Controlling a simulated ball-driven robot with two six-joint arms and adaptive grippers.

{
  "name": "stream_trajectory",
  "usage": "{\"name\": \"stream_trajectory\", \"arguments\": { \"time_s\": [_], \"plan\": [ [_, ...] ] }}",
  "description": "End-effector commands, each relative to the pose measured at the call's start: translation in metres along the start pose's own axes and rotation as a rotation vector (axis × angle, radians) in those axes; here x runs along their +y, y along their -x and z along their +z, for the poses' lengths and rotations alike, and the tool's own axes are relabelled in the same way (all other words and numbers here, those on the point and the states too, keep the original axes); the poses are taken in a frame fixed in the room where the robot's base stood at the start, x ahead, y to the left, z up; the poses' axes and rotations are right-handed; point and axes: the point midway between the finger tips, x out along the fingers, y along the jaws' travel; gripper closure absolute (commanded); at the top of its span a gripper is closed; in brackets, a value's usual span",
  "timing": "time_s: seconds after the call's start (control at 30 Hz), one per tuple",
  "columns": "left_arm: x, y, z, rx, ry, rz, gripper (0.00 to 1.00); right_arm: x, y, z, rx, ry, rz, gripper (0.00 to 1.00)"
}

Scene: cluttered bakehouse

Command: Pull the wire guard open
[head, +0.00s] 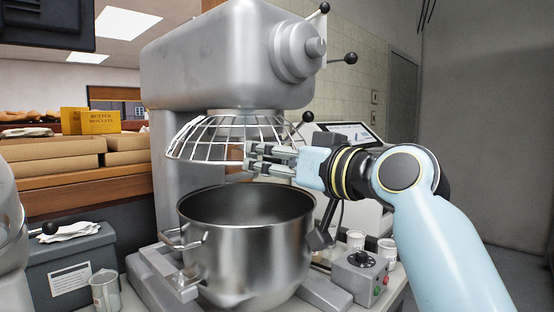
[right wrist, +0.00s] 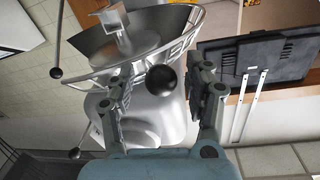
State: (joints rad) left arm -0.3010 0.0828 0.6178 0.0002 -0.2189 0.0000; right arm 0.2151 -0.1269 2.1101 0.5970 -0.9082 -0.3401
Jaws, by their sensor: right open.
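The wire guard (head: 208,138) is a curved cage of metal bars below the head of the grey mixer (head: 215,60), over the steel bowl (head: 245,245). Its bars also show in the right wrist view (right wrist: 188,32). My right gripper (head: 250,158) is open at the guard's right front side, with its fingers in front of the bars. In the right wrist view, a black ball knob (right wrist: 161,79) appears between the two open fingers (right wrist: 160,88); I cannot tell whether they touch it. The gripper hides part of the guard in the head view. My left gripper is not in view.
Black-knobbed levers (head: 351,58) stick out of the mixer's right side. A control box (head: 358,272) and paper cups (head: 387,252) stand right of the bowl. A metal jug (head: 105,290) and grey bin (head: 70,265) are at left. Yellow boxes (head: 100,121) sit on the shelf behind.

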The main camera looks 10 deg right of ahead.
Motion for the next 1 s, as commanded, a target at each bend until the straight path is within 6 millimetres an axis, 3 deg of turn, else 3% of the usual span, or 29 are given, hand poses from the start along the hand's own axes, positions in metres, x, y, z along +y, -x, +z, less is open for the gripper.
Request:
{"name": "stream_trajectory", "arguments": {
  "time_s": [0.17,0.5,0.6,1.0],
  "plan": [
    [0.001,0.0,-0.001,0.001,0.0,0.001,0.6,0.001,0.018,0.001,-0.001,0.003,0.001,0.47],
    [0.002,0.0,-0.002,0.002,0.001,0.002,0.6,-0.001,0.094,0.001,-0.004,0.006,-0.002,0.47],
    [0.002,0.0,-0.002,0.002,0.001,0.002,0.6,0.001,0.106,0.001,-0.002,0.005,0.001,0.47],
    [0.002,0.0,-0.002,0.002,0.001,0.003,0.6,-0.001,0.119,0.0,0.001,-0.001,-0.002,0.47]
  ]
}}
